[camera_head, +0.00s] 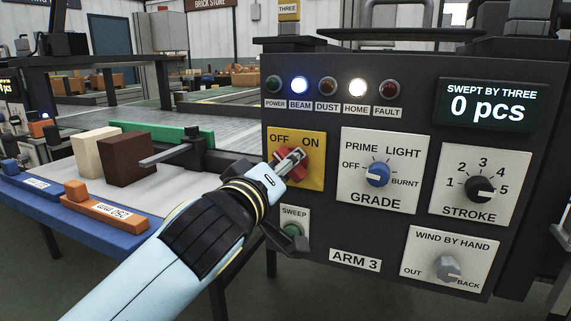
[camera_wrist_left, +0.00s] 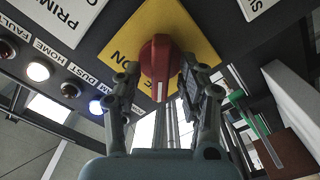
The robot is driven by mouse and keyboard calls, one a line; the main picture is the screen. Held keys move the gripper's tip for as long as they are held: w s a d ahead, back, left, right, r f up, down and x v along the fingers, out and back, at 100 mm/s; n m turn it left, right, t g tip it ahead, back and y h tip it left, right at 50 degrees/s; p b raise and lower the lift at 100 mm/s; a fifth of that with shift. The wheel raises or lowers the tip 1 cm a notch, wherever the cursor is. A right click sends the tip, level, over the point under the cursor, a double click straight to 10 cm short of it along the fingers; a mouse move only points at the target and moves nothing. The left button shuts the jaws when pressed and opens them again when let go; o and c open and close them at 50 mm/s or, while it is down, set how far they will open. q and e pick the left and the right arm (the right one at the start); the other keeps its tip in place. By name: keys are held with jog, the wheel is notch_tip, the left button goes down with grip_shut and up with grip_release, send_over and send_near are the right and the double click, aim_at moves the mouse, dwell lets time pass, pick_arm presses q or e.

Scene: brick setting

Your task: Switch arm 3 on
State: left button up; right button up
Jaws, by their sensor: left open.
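The main switch of arm 3 is a red knob (camera_head: 280,158) on a yellow plate (camera_head: 315,172) marked OFF and ON, on the dark control panel. My left gripper (camera_head: 291,161) is at the knob in the head view. In the left wrist view the red knob (camera_wrist_left: 160,56) stands between the two open fingers of my left gripper (camera_wrist_left: 160,75), one on each side. I cannot tell whether they touch it. The POWER lamp (camera_head: 273,84) looks unlit. My right gripper is not in view.
The BEAM lamp (camera_head: 299,86) and HOME lamp (camera_head: 357,88) glow. The green SWEEP button (camera_head: 292,230) is just below the yellow plate. The GRADE knob (camera_head: 377,174) and STROKE knob (camera_head: 479,189) are to the right. A brown brick (camera_head: 126,159) lies on the bench at left.

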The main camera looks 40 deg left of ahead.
pick_arm(q)
jog(key=shift+w+a, duration=0.1)
jog(key=shift+w, duration=0.15)
grip_shut()
